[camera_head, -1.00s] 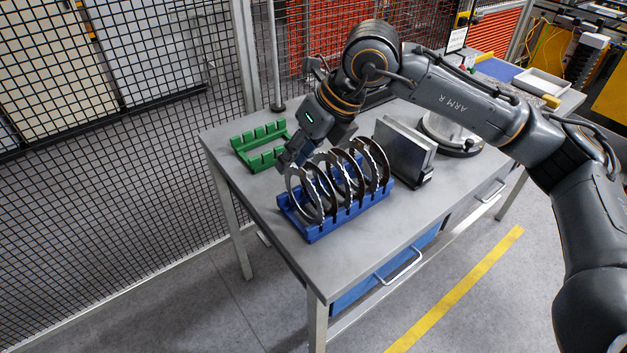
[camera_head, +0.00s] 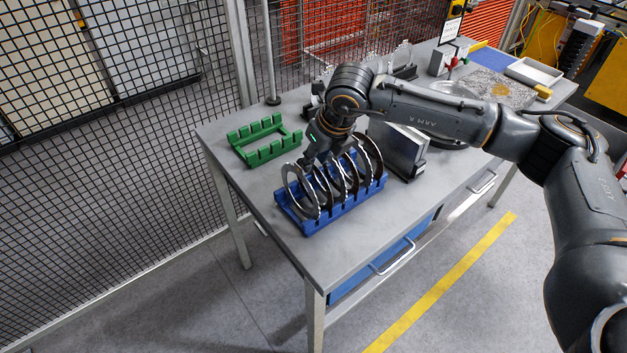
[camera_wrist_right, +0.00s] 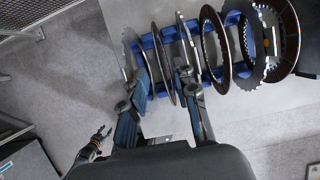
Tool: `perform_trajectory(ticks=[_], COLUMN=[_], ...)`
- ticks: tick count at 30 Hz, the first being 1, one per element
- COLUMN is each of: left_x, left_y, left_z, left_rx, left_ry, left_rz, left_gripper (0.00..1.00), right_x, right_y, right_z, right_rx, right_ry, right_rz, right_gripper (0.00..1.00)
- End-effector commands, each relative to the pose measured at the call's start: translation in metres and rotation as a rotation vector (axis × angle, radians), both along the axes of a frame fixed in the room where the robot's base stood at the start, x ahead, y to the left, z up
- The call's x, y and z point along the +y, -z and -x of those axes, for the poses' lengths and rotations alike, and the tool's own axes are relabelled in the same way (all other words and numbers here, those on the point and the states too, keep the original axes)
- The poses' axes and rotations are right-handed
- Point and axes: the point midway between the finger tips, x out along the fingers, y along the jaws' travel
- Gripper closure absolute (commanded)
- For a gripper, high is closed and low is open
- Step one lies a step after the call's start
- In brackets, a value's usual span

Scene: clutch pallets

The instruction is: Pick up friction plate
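The blue rack (camera_head: 318,224) stands on the table's near left part and holds a row of several ring-shaped clutch plates upright. Some rings look dark and smooth, others silvery with toothed edges. My right gripper (camera_head: 316,160) points down into the left part of the row. In the right wrist view the right gripper (camera_wrist_right: 164,76) is open, with a dark plate (camera_wrist_right: 162,60) between its two fingers. Contact with the fingers cannot be told. The head view partly hides the plates behind the gripper. A dark pronged part (camera_wrist_right: 96,142), possibly my left gripper, shows small in the wrist view.
An empty green rack (camera_head: 265,140) stands behind the blue one. An upright grey metal block (camera_head: 402,150) is close to its right. A white tray (camera_head: 533,72) lies at the table's far right. A mesh fence (camera_head: 120,170) runs behind and left.

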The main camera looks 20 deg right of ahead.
Motion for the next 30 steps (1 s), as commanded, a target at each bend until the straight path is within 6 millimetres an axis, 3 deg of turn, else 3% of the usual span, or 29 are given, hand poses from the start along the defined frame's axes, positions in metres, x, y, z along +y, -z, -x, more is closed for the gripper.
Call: perform_trajectory(ticks=[2,6,14,19,30], left_x=[0.0,0.001,0.001,0.002,0.002], left_y=[-0.015,-0.018,-0.017,-0.017,-0.017], left_z=[0.0,0.0,0.0,-0.001,-0.001], left_rx=[0.0,0.0,0.0,-0.001,-0.002], left_ry=[0.0,-0.001,-0.002,-0.002,-0.002], left_rz=[0.0,-0.001,-0.002,-0.003,-0.003], left_gripper=[0.6,0.6,0.6,0.6,0.6], right_x=[-0.001,0.002,0.003,0.002,0.002], right_y=[0.007,0.024,0.03,0.03,0.029], right_z=[-0.003,-0.01,-0.012,-0.011,-0.012], right_rx=[0.005,0.002,-0.001,0.0,-0.001], right_ry=[0.0,0.0,-0.001,0.0,0.0], right_rz=[0.002,0.0,-0.001,-0.001,-0.001], right_gripper=[0.71,0.71,0.71,1.0,1.0])
